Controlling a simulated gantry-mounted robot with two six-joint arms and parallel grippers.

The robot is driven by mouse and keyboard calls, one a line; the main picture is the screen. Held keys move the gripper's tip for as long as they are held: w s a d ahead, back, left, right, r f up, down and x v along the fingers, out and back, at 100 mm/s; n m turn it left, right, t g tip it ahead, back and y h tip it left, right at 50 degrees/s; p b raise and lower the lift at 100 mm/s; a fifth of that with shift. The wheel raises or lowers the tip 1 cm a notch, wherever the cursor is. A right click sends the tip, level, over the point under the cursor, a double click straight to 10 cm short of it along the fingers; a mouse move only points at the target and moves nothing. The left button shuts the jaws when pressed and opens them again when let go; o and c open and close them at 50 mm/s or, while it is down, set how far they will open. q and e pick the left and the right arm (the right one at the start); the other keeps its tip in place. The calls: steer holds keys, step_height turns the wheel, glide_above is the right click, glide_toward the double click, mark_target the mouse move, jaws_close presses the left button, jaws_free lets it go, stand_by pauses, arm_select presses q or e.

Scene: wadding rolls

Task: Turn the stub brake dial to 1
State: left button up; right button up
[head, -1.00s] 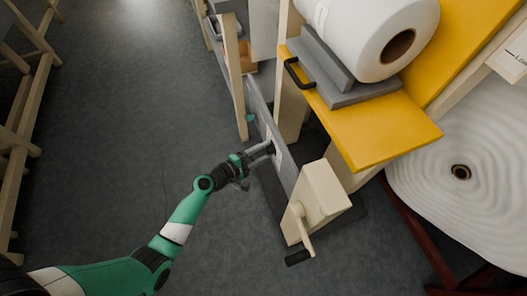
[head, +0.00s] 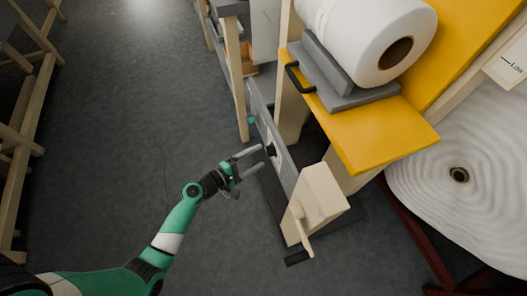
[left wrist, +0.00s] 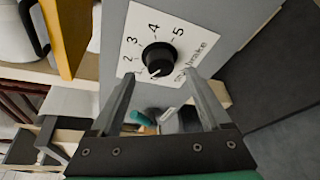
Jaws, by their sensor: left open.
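The stub brake dial is a round black knob (left wrist: 160,58) on a white plate (left wrist: 184,48) printed with numbers, of which 2 to 5 read clearly. A pale mark on the knob points to the lower left, past the 2 toward the low end of the scale; the figure there is too small to read surely. In the head view the dial (head: 270,150) sits on the grey panel. My left gripper (head: 256,159) is open, empty and just short of the dial. In the left wrist view its fingers (left wrist: 160,78) lie either side below the knob, apart from it.
A cream block with a crank handle (head: 318,195) stands near the panel's front end. A yellow shelf (head: 375,130) carries a white roll (head: 365,35) above. A large white roll (head: 465,215) is at the right. The floor left of the panel is clear.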

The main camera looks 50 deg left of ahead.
arm_select(q)
steer(key=p+v, duration=0.1)
steer(key=v, duration=0.6)
steer(key=shift+s+r+p, duration=0.15)
steer(key=shift+s+p, duration=0.25)
